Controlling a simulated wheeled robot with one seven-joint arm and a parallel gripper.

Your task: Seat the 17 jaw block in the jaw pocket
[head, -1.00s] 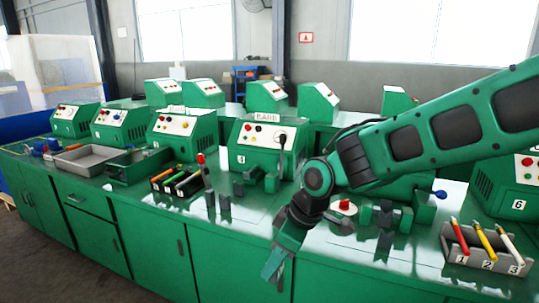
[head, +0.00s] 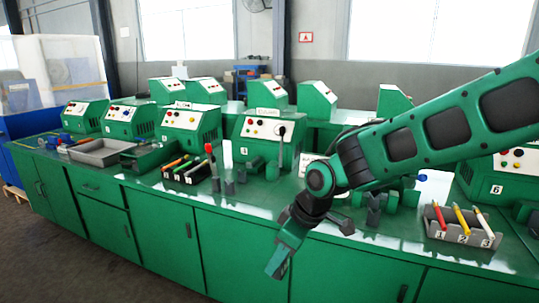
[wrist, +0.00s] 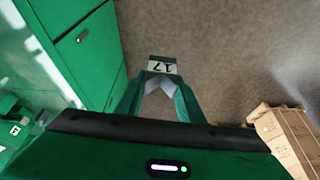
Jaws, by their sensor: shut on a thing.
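My gripper (head: 279,264) hangs low in front of the green bench, pointing down, with the floor below it. In the wrist view its two green fingers (wrist: 160,90) close in on the 17 jaw block (wrist: 162,66), a small dark block with a white "17" label that reads upside down. The block is held at the fingertips, clear of any surface. In the head view I cannot make the block out. I cannot tell which opening is the jaw pocket; green and dark blocks (head: 374,208) stand on the bench behind my arm, partly hidden by it.
Green machines, one near the middle (head: 262,138) and one marked 6 (head: 480,178), stand on the bench (head: 330,262). A grey holder with numbered pens (head: 440,236) is at right, a pen tray (head: 187,172) left of centre. Brown boxes (wrist: 288,138) show in the wrist view. Floor in front is clear.

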